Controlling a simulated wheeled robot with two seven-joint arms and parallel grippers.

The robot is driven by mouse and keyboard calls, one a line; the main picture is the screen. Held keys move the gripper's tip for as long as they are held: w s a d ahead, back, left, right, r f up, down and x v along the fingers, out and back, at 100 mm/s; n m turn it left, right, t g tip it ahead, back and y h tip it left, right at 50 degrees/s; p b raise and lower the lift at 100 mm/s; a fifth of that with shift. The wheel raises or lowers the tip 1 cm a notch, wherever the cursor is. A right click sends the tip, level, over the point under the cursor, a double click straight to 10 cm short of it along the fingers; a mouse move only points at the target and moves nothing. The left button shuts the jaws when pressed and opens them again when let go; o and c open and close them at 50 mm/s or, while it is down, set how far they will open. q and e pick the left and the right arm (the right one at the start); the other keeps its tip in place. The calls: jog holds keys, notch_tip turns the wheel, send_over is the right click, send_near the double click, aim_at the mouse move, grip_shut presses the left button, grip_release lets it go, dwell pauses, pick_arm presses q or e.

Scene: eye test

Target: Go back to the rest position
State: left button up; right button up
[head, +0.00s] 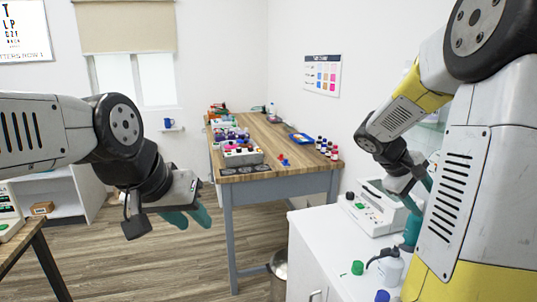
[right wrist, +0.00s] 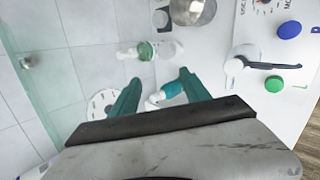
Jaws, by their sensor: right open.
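My left gripper (head: 192,215) hangs over the wooden floor left of the work table in the head view, with teal fingers pointing right. The fingers overlap from this side, so their gap is hidden. My right gripper (head: 418,205) is low over the white counter at the right, partly hidden by my own arm. In the right wrist view its two teal fingers (right wrist: 158,92) are spread apart.
The wooden work table (head: 285,184) holds bottles, racks and a blue tray (head: 301,139). Open floor (head: 165,260) lies left of it.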

jog(key=s+a+r+m+t+y, duration=0.2)
jog(key=s+a+y, duration=0.3)
jog(key=a, duration=0.7)
jog(key=s+a+r+m+t+y, duration=0.2)
jog(key=s+a+y, duration=0.3)
jog(key=s+a, duration=0.5)
jog(key=a+r+t, duration=0.1)
jog(key=a, duration=0.2)
jog(key=shift+a+y, duration=0.2)
jog(key=shift+y, duration=0.1)
